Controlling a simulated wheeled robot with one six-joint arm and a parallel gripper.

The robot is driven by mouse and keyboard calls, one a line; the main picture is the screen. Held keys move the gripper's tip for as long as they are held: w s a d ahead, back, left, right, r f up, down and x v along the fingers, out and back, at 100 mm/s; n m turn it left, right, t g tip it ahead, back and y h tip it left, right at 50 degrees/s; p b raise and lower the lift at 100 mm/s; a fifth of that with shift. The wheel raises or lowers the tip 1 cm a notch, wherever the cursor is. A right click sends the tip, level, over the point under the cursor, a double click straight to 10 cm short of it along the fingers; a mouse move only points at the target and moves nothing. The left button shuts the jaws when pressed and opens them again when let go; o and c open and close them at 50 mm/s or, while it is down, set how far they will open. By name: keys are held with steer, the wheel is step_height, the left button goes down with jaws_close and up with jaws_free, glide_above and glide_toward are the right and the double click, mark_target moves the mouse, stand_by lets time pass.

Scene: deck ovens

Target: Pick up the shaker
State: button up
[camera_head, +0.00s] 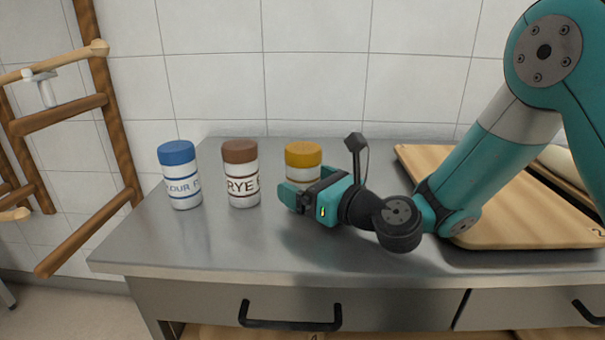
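Three shakers stand upright in a row on the steel counter (170,252). The left one is a white shaker with a blue lid (179,174), its label partly reading "OUR". The middle one is a white shaker with a brown lid (241,172), marked "RYE". The right one is a white shaker with a yellow lid (303,161); its lower part is hidden by my gripper. My gripper (290,192) is low over the counter, pointing left, in front of the yellow-lidded shaker. I cannot tell whether its fingers touch or enclose that shaker.
A wooden board (500,238) lies on the counter at right, beneath my arm, with a pale item on it. A wooden rack (112,120) stands at left. A tiled wall closes off the back. The counter's front left is clear.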

steer(key=c, duration=1)
steer(key=shift+o, duration=0.2)
steer(key=shift+r, duration=0.1)
step_height(320, 180, up, 20)
steer(key=p, duration=0.9)
